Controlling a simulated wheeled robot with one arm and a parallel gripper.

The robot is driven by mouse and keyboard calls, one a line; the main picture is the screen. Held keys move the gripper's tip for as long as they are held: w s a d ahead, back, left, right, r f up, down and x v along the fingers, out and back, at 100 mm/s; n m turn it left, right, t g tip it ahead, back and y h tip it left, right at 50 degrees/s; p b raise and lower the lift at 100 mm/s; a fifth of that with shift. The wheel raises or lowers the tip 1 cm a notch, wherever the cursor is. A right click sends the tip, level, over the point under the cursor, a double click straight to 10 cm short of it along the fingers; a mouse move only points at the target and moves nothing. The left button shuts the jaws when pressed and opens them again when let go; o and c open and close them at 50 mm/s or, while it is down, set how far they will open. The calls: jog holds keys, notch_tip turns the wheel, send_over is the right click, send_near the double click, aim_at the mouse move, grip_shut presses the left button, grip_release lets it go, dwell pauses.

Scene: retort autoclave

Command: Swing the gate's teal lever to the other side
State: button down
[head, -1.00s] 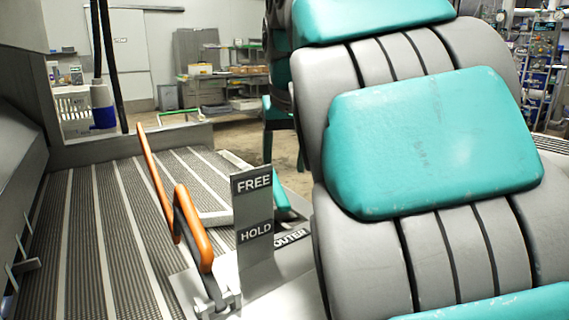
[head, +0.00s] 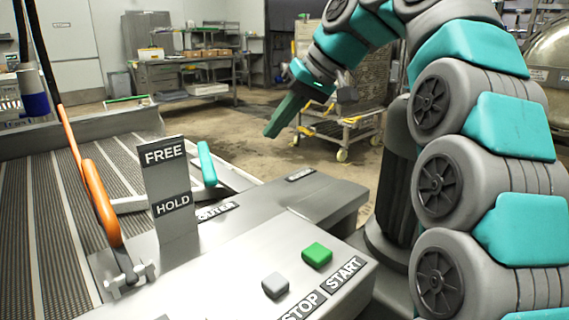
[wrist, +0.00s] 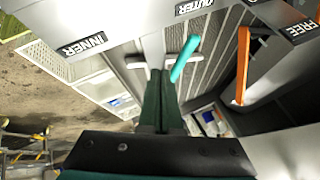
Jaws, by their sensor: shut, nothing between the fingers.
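The teal lever (head: 207,163) stands by the grey gate bar in the head view, behind the FREE/HOLD plate and near the OUTER label (head: 217,211). The INNER label (head: 300,174) is farther right along the metal ledge. My gripper (head: 273,131) is a dark green pair of fingers, shut and empty, pointing down-left, right of the lever and apart from it. In the wrist view the closed fingers (wrist: 156,76) reach up the middle. There the teal lever (wrist: 185,60) shows just right of the fingertips, with OUTER above it and INNER to the left.
An orange handle (head: 96,195) rises left of the FREE/HOLD plate (head: 168,190). A control box with a green START button (head: 317,254) and grey STOP button (head: 275,285) is in front. A wheeled cart (head: 340,130) stands behind my gripper. Floor shows beyond the ledge.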

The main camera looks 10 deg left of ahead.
jog(key=x, duration=1)
jog(key=shift+a+f, duration=0.1)
jog(key=shift+a, duration=0.1)
jog(key=shift+s+a, duration=0.3)
jog(key=shift+a, duration=0.25)
jog(key=shift+s+a, duration=0.3)
jog(key=shift+a, duration=0.2)
jog(key=shift+s+a, duration=0.25)
jog(key=shift+a, duration=0.3)
